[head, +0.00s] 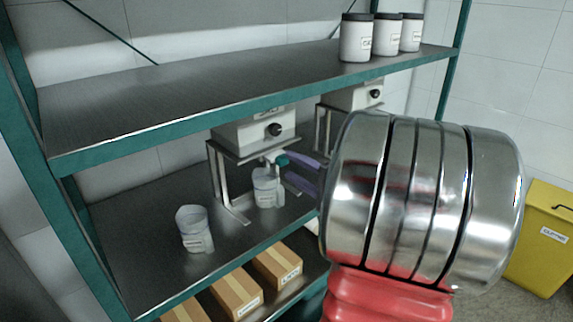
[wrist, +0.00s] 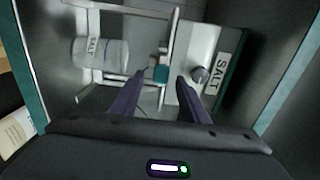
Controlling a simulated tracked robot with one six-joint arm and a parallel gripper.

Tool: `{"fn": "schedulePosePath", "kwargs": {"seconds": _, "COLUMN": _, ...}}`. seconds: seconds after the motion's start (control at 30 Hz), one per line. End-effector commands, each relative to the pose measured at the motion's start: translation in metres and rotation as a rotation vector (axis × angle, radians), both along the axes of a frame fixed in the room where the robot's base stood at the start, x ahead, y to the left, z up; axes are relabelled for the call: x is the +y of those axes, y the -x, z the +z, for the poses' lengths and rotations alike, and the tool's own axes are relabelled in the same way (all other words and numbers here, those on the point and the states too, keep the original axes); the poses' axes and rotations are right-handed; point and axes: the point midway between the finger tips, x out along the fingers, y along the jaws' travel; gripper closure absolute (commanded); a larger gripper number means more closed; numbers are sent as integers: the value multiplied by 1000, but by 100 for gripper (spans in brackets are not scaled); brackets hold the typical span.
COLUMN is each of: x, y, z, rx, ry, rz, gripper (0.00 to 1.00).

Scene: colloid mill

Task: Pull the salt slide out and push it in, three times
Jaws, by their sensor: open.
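The salt dispenser is a white box on a metal stand; in the wrist view its box (wrist: 196,42) carries a SALT label and a dark round knob. What looks like the same box (head: 253,130) is in the middle of the head view, its label too small to read. The slide's teal end (wrist: 161,74) shows beside the box; it also shows in the head view (head: 282,160). My gripper (wrist: 160,80) is open, its purple fingers on either side of the teal end in the picture. Contact cannot be told. The rest of the slide is mostly hidden.
A labelled translucent jug (wrist: 103,54) stands by the stand; another jug (head: 195,229) is farther left on the shelf. A second dispenser (head: 355,96) is partly behind my arm. White jars (head: 357,38) stand above, cardboard boxes (head: 237,293) below. A yellow bin (head: 540,245) is right.

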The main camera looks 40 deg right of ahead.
Motion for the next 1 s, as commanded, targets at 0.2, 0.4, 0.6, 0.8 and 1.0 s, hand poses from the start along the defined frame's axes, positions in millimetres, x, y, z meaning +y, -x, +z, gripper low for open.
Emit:
{"fn": "schedulePosePath", "kwargs": {"seconds": 0.2, "x": 0, "y": 31, "z": 0, "rx": 1, "ry": 0, "rz": -5, "gripper": 59}}
{"fn": "schedulePosePath", "kwargs": {"seconds": 0.4, "x": 2, "y": 57, "z": -1, "rx": 1, "ry": -1, "rz": -4, "gripper": 59}}
{"fn": "schedulePosePath", "kwargs": {"seconds": 0.6, "x": 3, "y": 78, "z": -1, "rx": 1, "ry": -1, "rz": -4, "gripper": 59}}
{"fn": "schedulePosePath", "kwargs": {"seconds": 0.8, "x": 4, "y": 87, "z": -1, "rx": 2, "ry": -1, "rz": -3, "gripper": 59}}
{"fn": "schedulePosePath", "kwargs": {"seconds": 1.0, "x": 4, "y": 87, "z": -1, "rx": 2, "ry": -1, "rz": -2, "gripper": 59}}
